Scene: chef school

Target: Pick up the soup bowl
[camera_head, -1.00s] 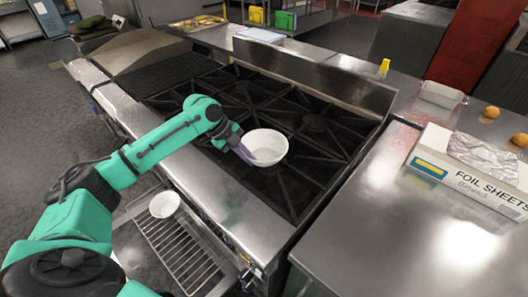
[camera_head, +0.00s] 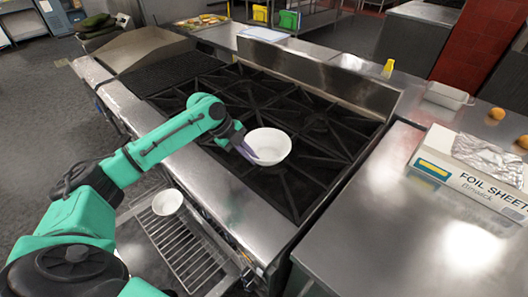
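A white bowl (camera_head: 269,146) is over the black stove grates, near the middle of the view. My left gripper (camera_head: 248,152) reaches it from the left, with its purplish fingers at the bowl's left rim. One finger shows against the inside of the bowl; the other is hidden, so I cannot tell whether the gripper is closed on the rim. A second white bowl (camera_head: 167,202) sits lower left on a wire rack. My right gripper is not in view.
The stove (camera_head: 313,130) has raised black grates and a metal back ledge. A foil sheets box (camera_head: 470,178), a clear container (camera_head: 447,96) and orange fruits (camera_head: 496,113) are on the right counter. The counter's front is clear. The wire rack (camera_head: 188,255) juts out below the stove.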

